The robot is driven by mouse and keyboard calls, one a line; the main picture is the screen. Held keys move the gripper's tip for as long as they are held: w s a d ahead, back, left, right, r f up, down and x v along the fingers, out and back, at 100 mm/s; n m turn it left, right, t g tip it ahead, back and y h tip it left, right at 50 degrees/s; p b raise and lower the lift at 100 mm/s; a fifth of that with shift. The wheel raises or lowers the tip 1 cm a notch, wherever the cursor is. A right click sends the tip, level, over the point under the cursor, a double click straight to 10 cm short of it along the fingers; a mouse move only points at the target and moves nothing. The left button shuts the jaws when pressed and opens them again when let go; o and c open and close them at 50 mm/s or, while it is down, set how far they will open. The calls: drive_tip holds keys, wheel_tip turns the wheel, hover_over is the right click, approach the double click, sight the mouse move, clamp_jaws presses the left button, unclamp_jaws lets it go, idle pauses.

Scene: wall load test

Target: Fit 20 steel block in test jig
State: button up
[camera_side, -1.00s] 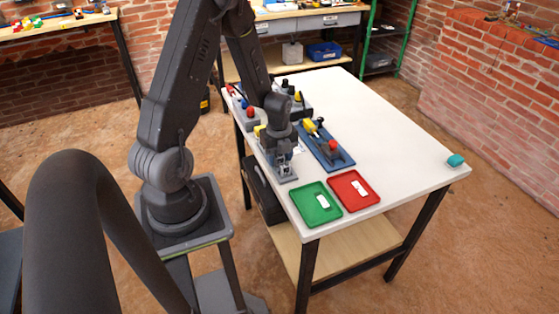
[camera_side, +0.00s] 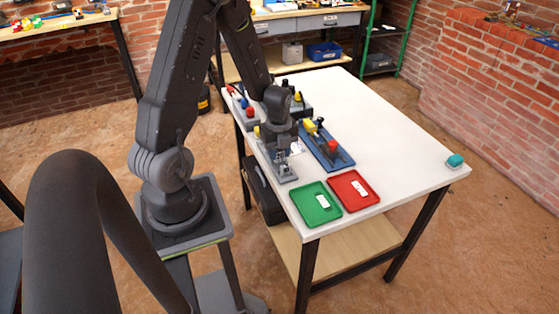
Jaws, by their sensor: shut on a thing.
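My gripper (camera_side: 281,151) points down at the left side of the white table, low over a grey jig plate (camera_side: 288,177). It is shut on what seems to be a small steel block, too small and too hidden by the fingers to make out. I cannot tell whether the block touches the jig. Just right of the gripper lies a blue base (camera_side: 343,161) with yellow, black and red parts on it; which fixture is the test jig is not clear.
A green tray (camera_side: 302,212) and a red tray (camera_side: 371,199), each with a white label, lie at the table's near edge. A teal object (camera_side: 455,161) sits at the right corner. Coloured parts stand behind my gripper.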

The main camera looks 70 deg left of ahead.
sight(279, 150)
drive_tip(key=shift+r, duration=2.1)
drive_tip(key=w+a+r, duration=0.1)
drive_tip(key=w+a, duration=0.2)
drive_tip(key=w, duration=1.3)
drive_tip(key=shift+w+d+f, duration=0.1)
drive_tip(key=shift+d+f, duration=0.05)
drive_tip(key=shift+f, duration=2.35)
drive_tip(key=shift+f, duration=0.2)
